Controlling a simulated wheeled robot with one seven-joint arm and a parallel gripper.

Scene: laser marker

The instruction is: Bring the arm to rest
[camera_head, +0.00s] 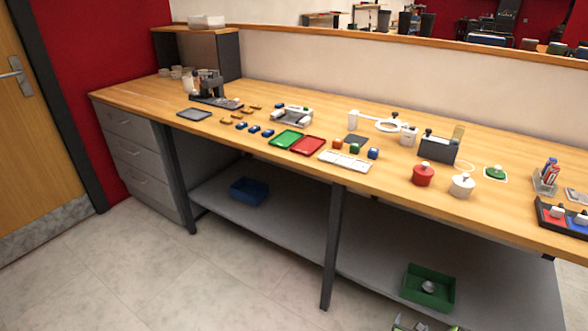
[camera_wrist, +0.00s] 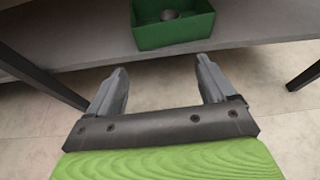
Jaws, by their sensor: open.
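My gripper (camera_wrist: 160,88) shows in the wrist view with its two grey fingers spread wide apart and nothing between them. It is over the floor, in front of the lower shelf and below the bench top. In the head view only a small green and dark part of my arm shows at the bottom edge, right of the middle. The fingertips cannot be made out there.
A green bin (camera_head: 428,287) with a grey round thing in it stands on the lower shelf (camera_head: 375,262), just beyond my fingers. Bench legs (camera_head: 333,245) stand to either side. A blue bin (camera_head: 249,190) is further left. The wooden bench top (camera_head: 290,165) above holds many small items.

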